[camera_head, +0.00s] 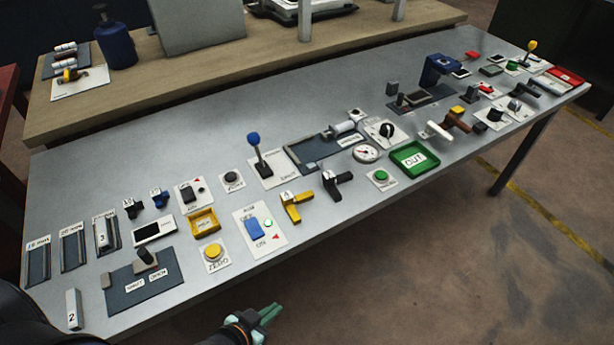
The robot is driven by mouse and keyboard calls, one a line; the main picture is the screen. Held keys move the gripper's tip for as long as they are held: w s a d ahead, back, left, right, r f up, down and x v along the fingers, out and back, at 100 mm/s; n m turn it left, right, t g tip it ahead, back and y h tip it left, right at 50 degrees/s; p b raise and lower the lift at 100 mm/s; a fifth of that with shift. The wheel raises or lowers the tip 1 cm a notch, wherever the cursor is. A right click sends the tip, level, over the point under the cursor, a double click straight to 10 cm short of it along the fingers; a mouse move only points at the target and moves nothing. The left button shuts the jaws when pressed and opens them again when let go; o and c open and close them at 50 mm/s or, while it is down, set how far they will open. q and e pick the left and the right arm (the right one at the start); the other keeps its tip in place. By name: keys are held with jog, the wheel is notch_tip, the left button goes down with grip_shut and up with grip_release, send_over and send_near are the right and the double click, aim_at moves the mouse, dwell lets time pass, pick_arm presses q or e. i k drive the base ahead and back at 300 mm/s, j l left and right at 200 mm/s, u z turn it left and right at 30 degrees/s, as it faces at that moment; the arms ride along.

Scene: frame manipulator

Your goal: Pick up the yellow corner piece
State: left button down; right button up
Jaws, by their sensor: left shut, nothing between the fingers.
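The yellow corner piece (292,208) is an L-shaped block with a small white label. It lies flat on the grey table (330,240) near the front edge, between the blue switch plate and a black corner piece (337,183). My left gripper (272,313), with green fingertips, is at the bottom of the view, below the table's front edge in the picture. It is shut and empty, apart from the yellow piece. My right gripper is not in view.
Left of the yellow piece is a plate with a blue switch (254,229); behind it stands a blue-knobbed lever (256,150). A green tray (414,157) sits to the right. Many controls crowd the table; the strip along its front edge is mostly bare.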

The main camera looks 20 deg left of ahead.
aim_at(288, 201)
jog(key=k+u, duration=0.1)
jog(key=u, duration=0.65)
